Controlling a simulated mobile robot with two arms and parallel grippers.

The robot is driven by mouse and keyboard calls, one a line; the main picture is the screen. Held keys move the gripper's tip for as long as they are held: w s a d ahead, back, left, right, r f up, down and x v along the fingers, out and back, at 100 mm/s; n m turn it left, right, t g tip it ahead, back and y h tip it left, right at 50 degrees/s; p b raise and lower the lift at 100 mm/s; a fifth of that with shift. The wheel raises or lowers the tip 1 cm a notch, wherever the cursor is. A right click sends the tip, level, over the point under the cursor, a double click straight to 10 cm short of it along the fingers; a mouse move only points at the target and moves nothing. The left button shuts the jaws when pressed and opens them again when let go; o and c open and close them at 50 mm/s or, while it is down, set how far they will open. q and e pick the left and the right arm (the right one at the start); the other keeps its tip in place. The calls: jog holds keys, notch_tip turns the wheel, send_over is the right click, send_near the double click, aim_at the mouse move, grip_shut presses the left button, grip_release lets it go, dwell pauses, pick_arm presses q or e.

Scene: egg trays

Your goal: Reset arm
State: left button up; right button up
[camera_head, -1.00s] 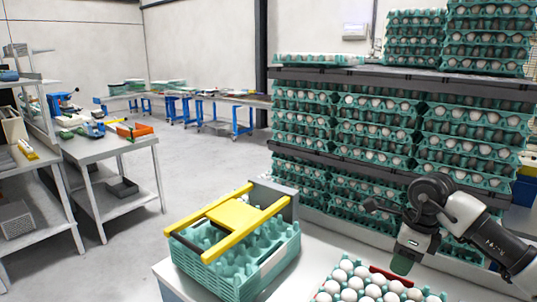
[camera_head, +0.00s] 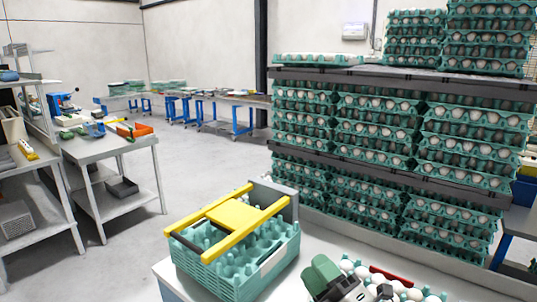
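My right gripper (camera_head: 322,276) is at the bottom of the head view, with a dark green end part and a pale body behind it. It overlaps the left side of a tray of white eggs (camera_head: 416,295), which is cut off by the frame's lower edge. Its fingertips do not show clearly, so I cannot tell whether it is open or shut, or whether it touches the eggs. My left gripper is not in view. A teal crate (camera_head: 262,272) with an empty-looking tray stands left of the egg tray, under a yellow frame (camera_head: 240,214).
The white table (camera_head: 315,240) has a little bare room between crate and egg tray. Tall racks of stacked egg trays (camera_head: 385,130) stand behind it. A grey workbench (camera_head: 110,148) stands at the left, with open floor (camera_head: 205,160) between.

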jog(key=s+d+f+m+g+h, duration=0.3)
jog(key=s+d+f+m+h, duration=0.15)
jog(key=f+m+h, duration=0.35)
jog(key=s+d+f+m+g+h, duration=0.35)
jog(key=d+f+m+h, duration=0.2)
jog(key=f+m, duration=0.3)
jog(key=s+d+f+m+g, duration=0.1)
jog(key=s+f+m+g, duration=0.25)
jog(key=s, duration=0.55)
jog(key=s+d+f+m+g, duration=0.1)
jog(key=s+f+m+g, duration=0.1)
jog(key=s+f+g, duration=0.5)
notch_tip(320, 180, down, 26)
jog(key=s+b, duration=0.2)
jog(key=b, duration=0.1)
jog(key=s+d+f+n+b, duration=0.1)
jog(key=s+d+f+b, duration=0.1)
jog(key=s+f, duration=1.4)
notch_tip(320, 180, down, 3)
jog(key=shift+s+d+f+g, duration=0.1)
jog(key=shift+s+d+g, duration=0.15)
jog(key=shift+g, duration=0.05)
jog(key=shift+y, duration=0.25)
